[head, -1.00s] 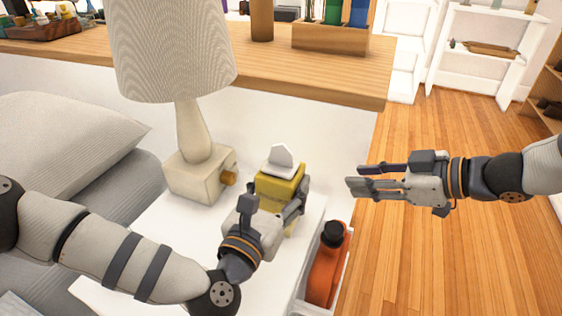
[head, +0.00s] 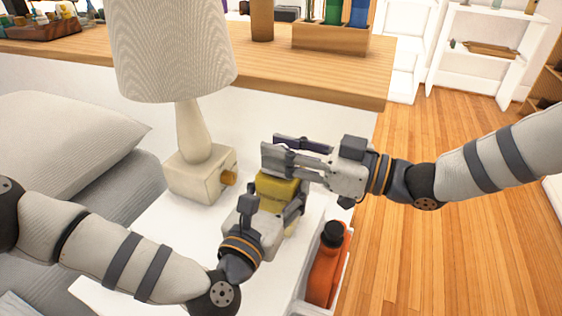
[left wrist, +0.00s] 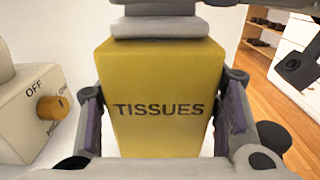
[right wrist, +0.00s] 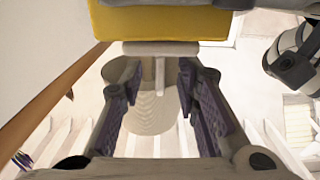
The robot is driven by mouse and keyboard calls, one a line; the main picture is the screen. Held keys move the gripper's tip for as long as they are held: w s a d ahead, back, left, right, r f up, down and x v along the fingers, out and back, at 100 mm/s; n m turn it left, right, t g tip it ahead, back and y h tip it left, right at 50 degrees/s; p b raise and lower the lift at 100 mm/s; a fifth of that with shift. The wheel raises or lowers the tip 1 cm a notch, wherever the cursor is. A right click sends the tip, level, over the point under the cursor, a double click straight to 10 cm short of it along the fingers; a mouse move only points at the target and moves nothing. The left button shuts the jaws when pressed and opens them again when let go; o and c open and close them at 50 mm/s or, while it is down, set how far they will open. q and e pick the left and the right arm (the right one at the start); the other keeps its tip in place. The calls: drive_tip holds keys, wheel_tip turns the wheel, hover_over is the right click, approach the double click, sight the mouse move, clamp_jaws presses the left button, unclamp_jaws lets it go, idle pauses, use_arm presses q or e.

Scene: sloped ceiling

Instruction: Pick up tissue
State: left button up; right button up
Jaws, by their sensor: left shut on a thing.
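A yellow tissue box (head: 278,188) stands on the white side table (head: 165,250); the left wrist view shows its face marked TISSUES (left wrist: 160,120). My left gripper (head: 279,202) is shut on the box, one finger on each side. A pale tissue sticks up from the box's top; in the right wrist view it (right wrist: 159,68) hangs from the box edge in the upside-down picture. My right gripper (head: 276,151) is open above the box, its fingers on either side of the tissue and apart from it. In the head view these fingers mostly hide the tissue.
A lamp (head: 190,130) with a large shade stands close left of the box. An orange bottle (head: 327,265) sits in a white bin to the right. A wooden ledge (head: 330,82) runs behind. The floor at right is clear.

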sight(281, 144)
drive_tip(key=shift+w+a, duration=0.1)
drive_tip(key=shift+a, duration=0.1)
clamp_jaws()
wheel_tip(281, 144, up, 10)
idle(0.4)
use_arm(q)
drive_tip(key=o, duration=1.3)
